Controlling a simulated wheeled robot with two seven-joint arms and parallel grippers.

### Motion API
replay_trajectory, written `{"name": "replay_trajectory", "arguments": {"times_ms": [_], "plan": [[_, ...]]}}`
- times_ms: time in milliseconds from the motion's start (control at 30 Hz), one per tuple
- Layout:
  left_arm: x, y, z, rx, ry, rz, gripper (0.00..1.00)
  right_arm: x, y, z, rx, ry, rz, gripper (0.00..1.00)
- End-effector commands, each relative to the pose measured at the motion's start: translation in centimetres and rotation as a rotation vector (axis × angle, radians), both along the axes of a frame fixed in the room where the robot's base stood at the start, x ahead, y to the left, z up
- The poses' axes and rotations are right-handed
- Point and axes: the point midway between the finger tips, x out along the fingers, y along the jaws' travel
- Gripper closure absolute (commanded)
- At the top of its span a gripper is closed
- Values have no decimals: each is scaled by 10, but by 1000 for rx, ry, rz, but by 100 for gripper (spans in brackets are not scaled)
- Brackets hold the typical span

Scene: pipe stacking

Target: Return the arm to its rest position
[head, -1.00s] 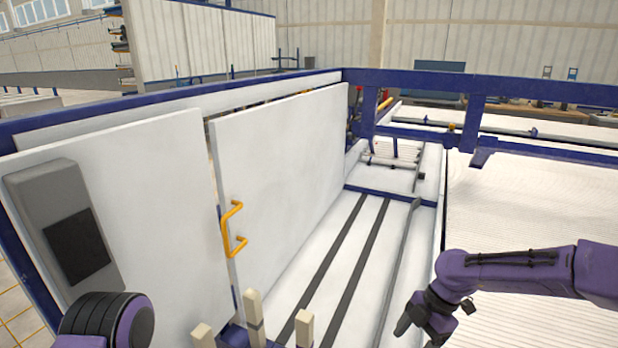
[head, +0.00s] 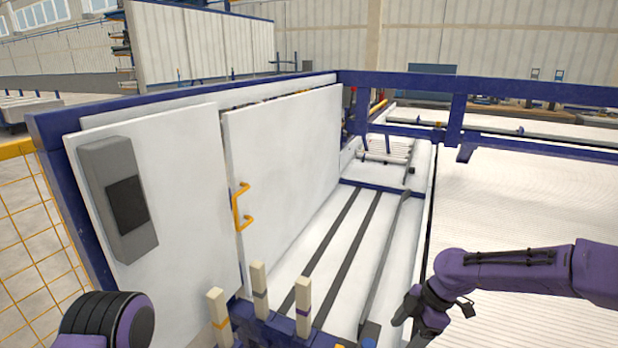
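My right arm (head: 520,275) comes in from the right, over the white ribbed bed. My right gripper (head: 408,312) is at its end, low in the picture, pointing down and to the left. No held object shows in it, but its fingers are dark and small, and I cannot tell if they are open or shut. Of my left arm, only a purple and black rounded link (head: 108,322) shows at the bottom left. My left gripper is out of view.
White panels with an orange handle (head: 240,207) and a grey box (head: 118,200) stand at left. Cream posts (head: 259,290) rise at bottom centre. A blue frame (head: 455,120) crosses behind. A yellow mesh fence (head: 35,240) is at far left. A white ribbed bed (head: 530,205) lies right.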

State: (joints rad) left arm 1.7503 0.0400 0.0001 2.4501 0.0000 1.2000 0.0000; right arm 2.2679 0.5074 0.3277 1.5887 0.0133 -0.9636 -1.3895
Motion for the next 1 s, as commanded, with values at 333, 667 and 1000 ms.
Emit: {"name": "replay_trajectory", "arguments": {"times_ms": [333,667,1000], "plan": [[0,0,0,0,0,0,19,27,19,-11,106,-10,-556,29],[0,0,-17,0,0,0,19,-15,18,-116,263,96,-1532,29],[0,0,-56,0,0,0,19,-249,-72,-241,144,-58,-2348,29]]}}
